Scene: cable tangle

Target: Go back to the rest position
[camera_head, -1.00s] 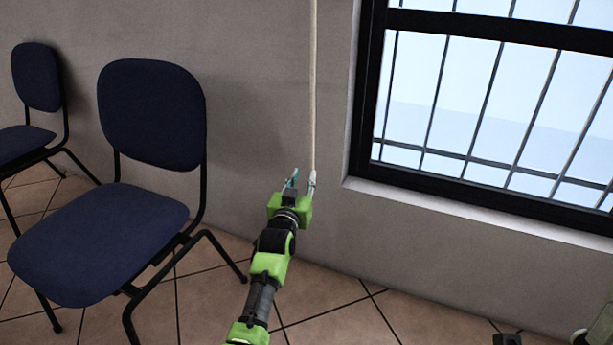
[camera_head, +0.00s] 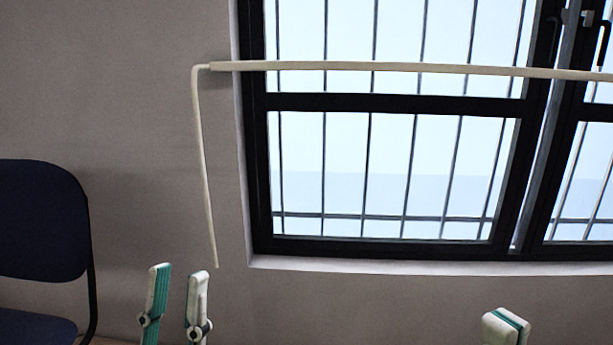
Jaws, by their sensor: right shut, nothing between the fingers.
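A cream cable (camera_head: 204,165) hangs down the wall, its lower end just above and to the right of my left gripper. It joins a cream horizontal length (camera_head: 400,67) that runs across the window to the right edge. My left gripper (camera_head: 176,290) is at the bottom left, its two white and teal fingers apart with only wall between them. My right gripper (camera_head: 506,326) is at the bottom right, its fingertips together and empty. The rest of both arms is below the picture.
A dark blue chair (camera_head: 42,220) stands at the left edge, close to my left gripper. A barred, black-framed window (camera_head: 400,103) fills the middle and right behind the cable. The grey wall (camera_head: 350,300) below the window is bare between the two grippers.

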